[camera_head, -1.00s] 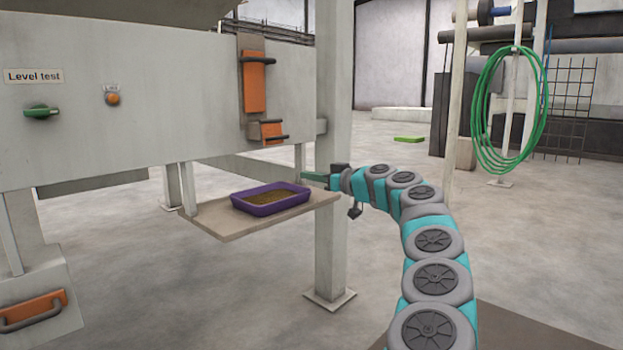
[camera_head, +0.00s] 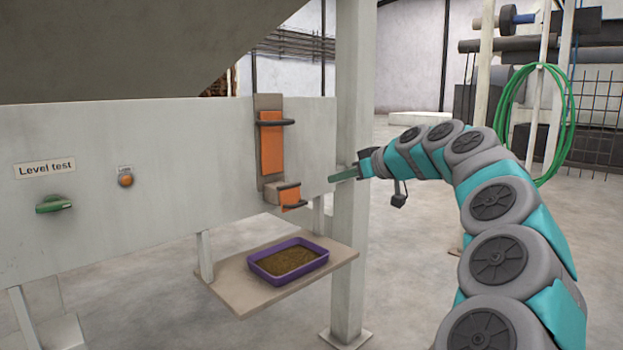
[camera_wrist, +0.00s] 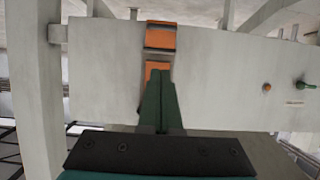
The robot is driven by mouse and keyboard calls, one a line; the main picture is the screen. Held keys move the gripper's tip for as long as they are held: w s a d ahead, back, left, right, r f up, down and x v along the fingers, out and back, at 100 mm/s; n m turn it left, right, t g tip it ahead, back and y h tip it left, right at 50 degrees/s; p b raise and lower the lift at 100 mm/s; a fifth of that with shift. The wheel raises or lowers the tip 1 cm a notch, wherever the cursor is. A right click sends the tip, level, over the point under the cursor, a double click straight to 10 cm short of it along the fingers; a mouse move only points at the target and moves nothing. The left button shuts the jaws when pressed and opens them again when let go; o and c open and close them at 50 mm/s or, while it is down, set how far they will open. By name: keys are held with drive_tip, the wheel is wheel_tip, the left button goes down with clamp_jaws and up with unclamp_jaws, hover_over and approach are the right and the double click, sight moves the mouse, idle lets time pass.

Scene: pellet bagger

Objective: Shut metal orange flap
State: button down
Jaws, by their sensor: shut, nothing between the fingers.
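The lower orange flap (camera_head: 291,197) is small, has a dark handle and juts out from the panel. In the wrist view, which looks upside down, the lower flap (camera_wrist: 161,36) is at the top and the upper plate (camera_wrist: 155,68) is partly hidden behind my fingers. My gripper (camera_head: 334,178) is shut and empty, with green fingers, right of the flap and apart from it in the head view.
A purple tray (camera_head: 318,264) of brown pellets stands on a shelf (camera_head: 222,272) below the flap. A white post (camera_head: 349,260) rises behind my gripper. A green handle (camera_head: 54,204) and an orange button (camera_head: 125,180) are on the panel's left. Open floor lies right of the post.

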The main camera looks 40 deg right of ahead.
drive_tip(key=p, duration=0.1)
hover_over(302, 205)
drive_tip(key=s, duration=0.4)
wheel_tip(302, 205, down, 4)
drive_tip(key=shift+w+f+p, duration=0.15)
drive_tip(key=shift+w+f, duration=0.1)
drive_tip(key=shift+f, duration=0.35)
drive_tip(key=shift+w+f+p, duration=0.15)
drive_tip(key=shift+w+f, duration=0.15)
drive_tip(key=shift+f, duration=0.35)
drive_tip(key=shift+w+f+p, duration=0.15)
drive_tip(key=shift+w+f, duration=0.1)
drive_tip(key=shift+f, duration=0.35)
drive_tip(key=f+t+b, duration=0.1)
drive_tip(key=b, duration=0.4)
drive_tip(key=shift+w+f+b, duration=0.15)
drive_tip(key=shift+f+b, duration=0.15)
drive_tip(key=shift+f, duration=0.05)
drive_tip(key=shift+w+f+b, duration=0.1)
drive_tip(key=shift+f+b, duration=0.05)
drive_tip(key=shift+b, duration=0.8)
drive_tip(key=shift+r, duration=0.25)
